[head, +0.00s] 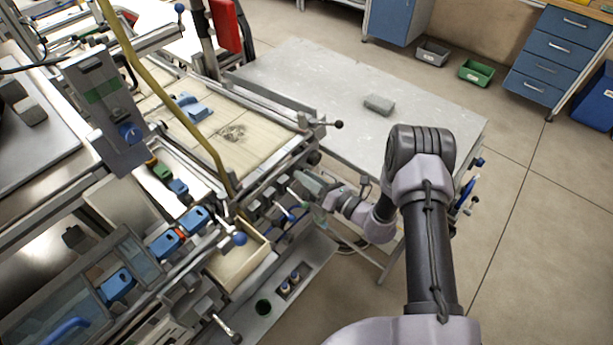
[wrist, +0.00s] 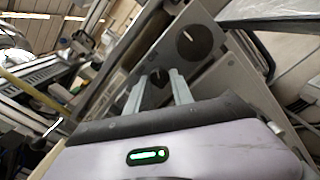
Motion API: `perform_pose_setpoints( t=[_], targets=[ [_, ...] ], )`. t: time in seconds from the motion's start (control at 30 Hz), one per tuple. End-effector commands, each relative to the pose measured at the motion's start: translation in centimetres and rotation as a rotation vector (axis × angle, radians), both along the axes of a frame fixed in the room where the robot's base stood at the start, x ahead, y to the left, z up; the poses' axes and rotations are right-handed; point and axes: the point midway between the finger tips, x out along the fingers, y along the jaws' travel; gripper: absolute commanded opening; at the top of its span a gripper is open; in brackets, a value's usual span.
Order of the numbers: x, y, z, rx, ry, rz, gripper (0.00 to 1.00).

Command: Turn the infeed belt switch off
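The upper switch (wrist: 191,41) is fully visible. The lower switch (wrist: 158,74) shows between the two fingers of my gripper (wrist: 157,88). The fingers are apart with nothing clearly held; I cannot tell whether they touch the lower switch. No label is readable, so I cannot tell which one is the infeed belt switch. In the head view my gripper (head: 308,186) is at the machine's right side, and the switches are not discernible there.
The belt machine (head: 228,130) with rails and levers fills the left. A grey table (head: 440,115) with a grey block (head: 379,103) stands behind my arm. Floor at the right is clear.

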Motion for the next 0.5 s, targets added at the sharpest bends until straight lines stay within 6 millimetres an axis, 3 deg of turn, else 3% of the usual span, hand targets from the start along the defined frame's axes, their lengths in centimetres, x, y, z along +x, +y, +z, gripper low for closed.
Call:
perform_pose_setpoints(
  t=[0.5],
  targets=[
    [-0.02, -0.02, -0.23, -0.081, -0.103, 0.001, 0.00]
  ],
)
